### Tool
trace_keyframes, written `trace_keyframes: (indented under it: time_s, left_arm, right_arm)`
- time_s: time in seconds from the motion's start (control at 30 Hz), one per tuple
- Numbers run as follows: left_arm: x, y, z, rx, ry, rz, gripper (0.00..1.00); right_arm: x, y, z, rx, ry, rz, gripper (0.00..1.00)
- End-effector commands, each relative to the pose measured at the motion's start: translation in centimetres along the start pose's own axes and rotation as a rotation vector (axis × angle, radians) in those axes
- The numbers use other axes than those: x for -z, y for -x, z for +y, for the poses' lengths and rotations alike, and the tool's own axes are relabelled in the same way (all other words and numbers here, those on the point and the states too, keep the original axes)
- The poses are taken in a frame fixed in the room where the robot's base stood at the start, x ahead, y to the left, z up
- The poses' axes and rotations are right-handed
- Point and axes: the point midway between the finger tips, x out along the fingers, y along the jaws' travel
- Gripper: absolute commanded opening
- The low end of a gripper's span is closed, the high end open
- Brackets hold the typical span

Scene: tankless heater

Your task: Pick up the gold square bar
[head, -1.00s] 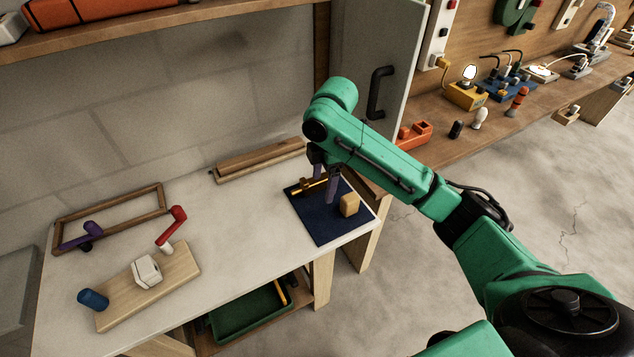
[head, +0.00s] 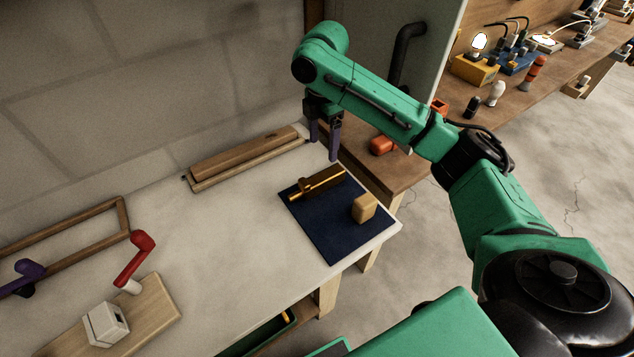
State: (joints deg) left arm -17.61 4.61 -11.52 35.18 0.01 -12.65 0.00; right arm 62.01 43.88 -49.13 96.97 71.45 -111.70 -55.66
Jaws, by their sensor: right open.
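The gold square bar (head: 326,181) lies at a slant on a dark blue mat (head: 337,233), near the mat's far edge. It lies against a darker brass-brown piece, and I cannot tell whether they are joined. A tan block (head: 363,208) stands on the same mat, to the right and nearer. My right gripper (head: 324,151) is open and points down, above and behind the bar in the picture. Its purple-grey fingers are apart with nothing between them. My left gripper is not in view.
The mat lies at the right end of a pale bench (head: 230,240). Wooden strips (head: 245,157) lie along the bench's back. A wooden board (head: 150,310) with a red lever (head: 134,258) stands at left. A cabinet door with a black handle (head: 405,50) is behind my arm.

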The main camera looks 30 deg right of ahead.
Motion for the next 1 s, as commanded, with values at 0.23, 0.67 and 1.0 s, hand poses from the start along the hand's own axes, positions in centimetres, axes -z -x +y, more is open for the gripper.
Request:
trace_keyframes:
  time_s: [0.23, 0.67, 1.0]
  left_arm:
    - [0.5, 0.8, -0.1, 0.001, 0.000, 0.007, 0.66]
    - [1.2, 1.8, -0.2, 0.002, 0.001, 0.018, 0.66]
    - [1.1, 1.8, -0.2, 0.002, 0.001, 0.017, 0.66]
  right_arm:
    - [0.0, -5.9, -0.1, 0.004, -0.001, -0.001, 0.80]
    - [0.1, -12.1, -0.2, 0.001, 0.001, -0.001, 0.80]
    - [0.1, -12.1, -0.2, 0.000, 0.001, -0.001, 0.15]
